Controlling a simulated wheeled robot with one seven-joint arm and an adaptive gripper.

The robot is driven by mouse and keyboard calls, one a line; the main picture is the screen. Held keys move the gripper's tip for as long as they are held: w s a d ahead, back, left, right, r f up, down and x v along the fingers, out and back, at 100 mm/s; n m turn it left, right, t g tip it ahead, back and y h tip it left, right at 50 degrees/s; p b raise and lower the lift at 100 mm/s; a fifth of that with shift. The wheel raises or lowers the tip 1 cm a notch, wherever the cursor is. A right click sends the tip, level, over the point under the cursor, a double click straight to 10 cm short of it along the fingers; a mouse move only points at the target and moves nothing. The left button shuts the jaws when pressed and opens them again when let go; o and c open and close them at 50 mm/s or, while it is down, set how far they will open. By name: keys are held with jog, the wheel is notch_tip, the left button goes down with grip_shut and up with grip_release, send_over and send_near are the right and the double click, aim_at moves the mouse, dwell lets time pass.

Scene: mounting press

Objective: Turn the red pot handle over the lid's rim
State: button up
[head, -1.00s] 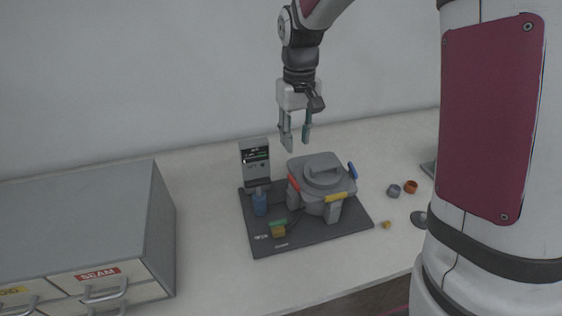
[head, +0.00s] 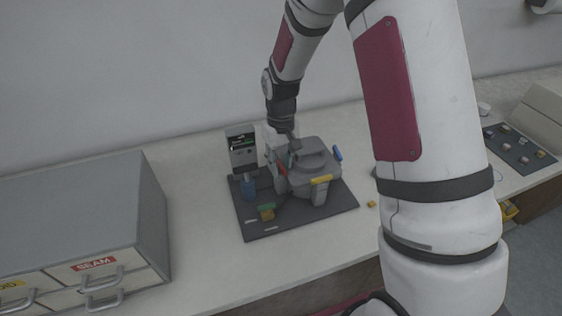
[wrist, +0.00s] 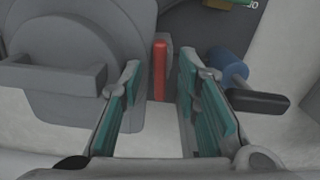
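The grey pot (head: 318,192) stands on a dark base plate, with its round lid (head: 312,158) on top. The red handle (wrist: 159,70) shows in the wrist view as a narrow upright bar beside the lid's edge (wrist: 140,20). My gripper (wrist: 160,68) is open, with one fingertip on each side of the red handle and a gap to each. In the head view my gripper (head: 279,160) is low at the pot's left side and hides most of the red handle.
A yellow handle (head: 321,180) and a blue handle (head: 338,153) sit at the pot's rim. A drawer cabinet (head: 80,210) is further left.

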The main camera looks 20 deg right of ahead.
grip_shut()
jog(key=shift+m, duration=0.4)
jog(key=m, duration=0.3)
jog(key=shift+m, duration=0.3)
jog(key=m, duration=0.4)
jog(key=shift+a+m, duration=0.1)
jog(key=shift+m, duration=0.2)
jog(key=m, duration=0.4)
jog(key=shift+w+m, duration=0.1)
jog(key=shift+m, duration=0.2)
jog(key=m, duration=0.4)
jog(key=shift+p, duration=0.4)
